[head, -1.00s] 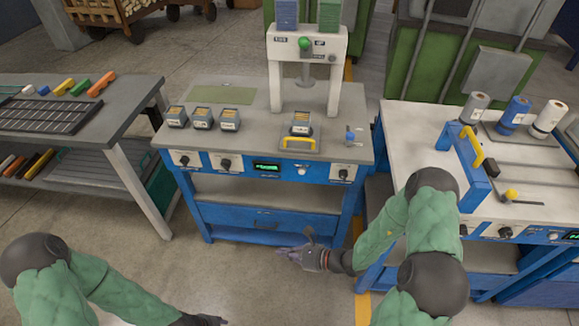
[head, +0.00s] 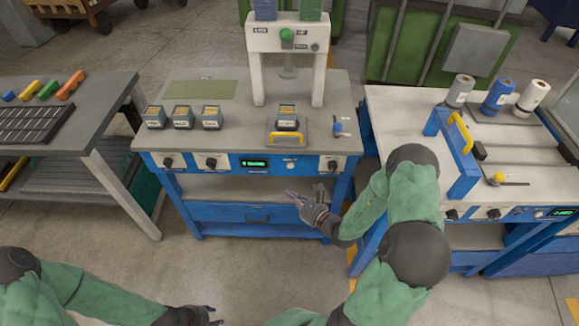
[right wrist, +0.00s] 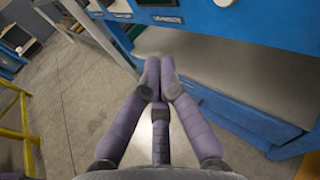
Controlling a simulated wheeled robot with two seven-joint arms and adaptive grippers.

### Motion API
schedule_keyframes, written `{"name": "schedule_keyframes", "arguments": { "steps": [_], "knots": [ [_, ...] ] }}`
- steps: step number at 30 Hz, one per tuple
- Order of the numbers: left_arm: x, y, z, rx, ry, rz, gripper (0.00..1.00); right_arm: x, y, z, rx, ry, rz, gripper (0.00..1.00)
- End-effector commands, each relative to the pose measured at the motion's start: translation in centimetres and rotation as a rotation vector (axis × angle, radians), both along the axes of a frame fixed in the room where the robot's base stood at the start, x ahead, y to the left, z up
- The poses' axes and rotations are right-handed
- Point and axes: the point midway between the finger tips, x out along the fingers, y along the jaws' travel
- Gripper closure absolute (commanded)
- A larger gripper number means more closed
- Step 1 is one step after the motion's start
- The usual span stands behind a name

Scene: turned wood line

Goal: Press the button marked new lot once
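The middle blue bench has a front panel (head: 229,163) with knobs, a lit green display (head: 254,163) and a small pale round button (head: 290,166). The panel lettering is too small to read, so I cannot tell which control is marked new lot. My right gripper (head: 291,194) is in front of this bench, below the panel and apart from it. In the right wrist view its fingertips (right wrist: 159,72) are together with nothing between them. My left gripper (head: 216,315) is low at the bottom edge, away from the bench, its fingers too small to judge.
A white press frame (head: 258,80) with a green button (head: 287,35) stands on the bench. Several small bins, one (head: 183,117) among them, and a yellow-handled fixture (head: 286,139) sit on top. A grey table (head: 115,100) is left, another blue bench (head: 400,110) right.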

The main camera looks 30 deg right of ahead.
Motion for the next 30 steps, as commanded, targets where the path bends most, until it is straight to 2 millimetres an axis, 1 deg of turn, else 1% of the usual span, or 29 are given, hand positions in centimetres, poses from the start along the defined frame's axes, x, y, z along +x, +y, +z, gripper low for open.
{"name": "schedule_keyframes", "arguments": {
  "steps": [5,8,21,27,30],
  "knots": [
    [0.0,0.0,-0.2,0.0,0.0,0.0,0.6,0.6,-0.3,-0.1,-0.001,-0.001,0.001,1.0],
    [0.0,0.0,-0.5,0.0,0.0,0.0,0.6,1.4,-0.7,-0.1,-0.001,-0.001,0.003,1.0],
    [0.0,0.0,-1.9,0.0,0.0,0.0,0.6,6.0,-3.5,-0.1,0.0,-0.001,0.003,1.0],
    [0.0,0.0,-2.1,0.0,0.0,0.0,0.6,7.2,-4.3,0.0,0.0,-0.001,0.002,1.0],
    [0.0,0.0,-2.1,0.0,0.0,0.0,0.6,7.4,-4.5,0.0,-0.001,0.0,0.002,1.0]
  ]
}}
